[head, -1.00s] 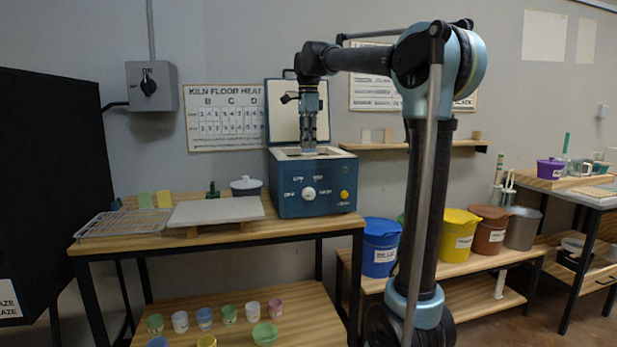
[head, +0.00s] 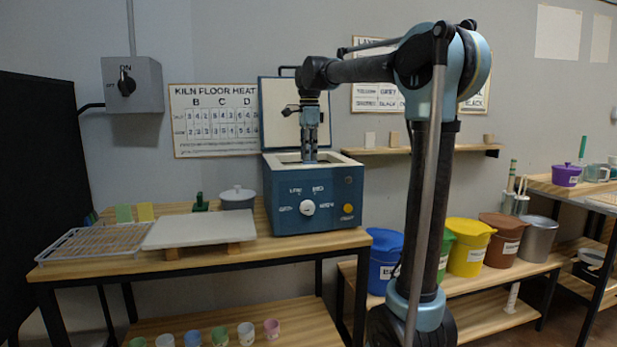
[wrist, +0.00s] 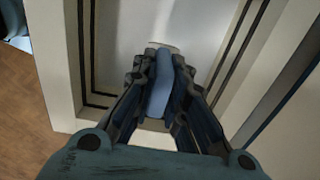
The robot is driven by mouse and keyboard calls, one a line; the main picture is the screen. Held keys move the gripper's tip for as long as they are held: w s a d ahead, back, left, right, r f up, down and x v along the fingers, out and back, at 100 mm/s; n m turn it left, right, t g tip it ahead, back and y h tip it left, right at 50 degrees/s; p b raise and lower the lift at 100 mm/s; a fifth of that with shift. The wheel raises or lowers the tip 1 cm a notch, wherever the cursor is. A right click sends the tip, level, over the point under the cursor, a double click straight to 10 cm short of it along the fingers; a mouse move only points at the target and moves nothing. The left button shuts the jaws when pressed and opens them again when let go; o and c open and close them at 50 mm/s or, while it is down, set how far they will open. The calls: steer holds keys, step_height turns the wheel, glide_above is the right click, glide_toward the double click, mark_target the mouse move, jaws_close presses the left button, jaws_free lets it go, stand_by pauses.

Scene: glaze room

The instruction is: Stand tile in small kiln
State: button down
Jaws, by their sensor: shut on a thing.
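The small kiln (head: 314,205) is a blue box on the wooden table, its lid (head: 283,112) raised at the back. My gripper (head: 310,156) points straight down into its open top. In the wrist view my gripper (wrist: 160,68) is shut on a blue tile (wrist: 163,95), seen edge-on between the fingers and roughly upright. The pale kiln wall and rim (wrist: 52,75) surround it, and the pale floor lies below. I cannot tell whether the tile touches the floor. In the head view the kiln front hides the tile.
Left of the kiln are a pale slab (head: 200,231), a wire rack (head: 95,242), a lidded pot (head: 238,197) and green and yellow tiles (head: 146,211). Small cups (head: 220,336) stand on the shelf below. Coloured buckets (head: 468,247) stand to the right, behind my arm.

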steer(key=shift+a+f, duration=0.15)
steer(key=shift+f, duration=3.05)
steer(key=c, duration=1.6)
jaws_free()
step_height(320, 180, up, 12)
steer(key=shift+r, duration=0.1)
steer(key=shift+s, duration=0.1)
